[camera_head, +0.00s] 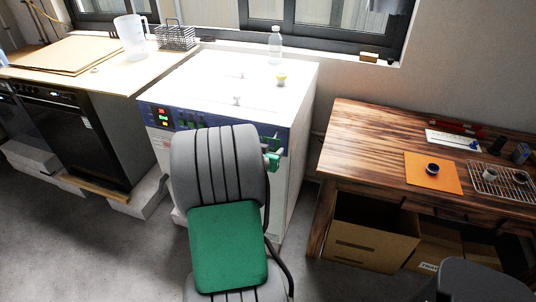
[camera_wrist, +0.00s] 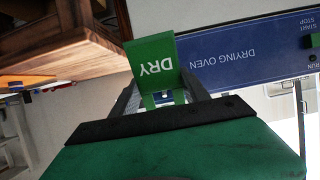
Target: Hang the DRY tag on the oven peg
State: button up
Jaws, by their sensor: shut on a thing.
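The green DRY tag (camera_wrist: 152,60) is between the fingertips of my gripper (camera_wrist: 163,92) in the wrist view, its lettering upside down. My gripper is shut on it. The tag is in front of the blue panel of the drying oven (camera_wrist: 225,50), at the panel's end. In the head view the white oven (camera_head: 215,85) stands in the middle. My arm covers part of its front, and the tag (camera_head: 273,158) shows small and green at the panel's right end. I cannot make out the peg, nor whether the tag touches it.
A wooden table (camera_head: 365,140) stands right of the oven, with an orange mat (camera_head: 420,170) and a wire rack (camera_head: 505,182) on it. A cardboard box (camera_head: 370,235) is below. A bottle (camera_head: 275,45) and a small yellow-topped item (camera_head: 281,80) stand on the oven.

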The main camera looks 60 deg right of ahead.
jog(key=x, duration=0.1)
jog(key=b+x, duration=0.1)
jog(key=x, duration=0.1)
jog(key=b+x, duration=0.1)
jog(key=x, duration=0.1)
jog(key=shift+d+r, duration=0.25)
jog(key=shift+r, duration=0.15)
jog(key=shift+w, duration=0.1)
dwell(0.5)
jog(key=o, duration=1.5)
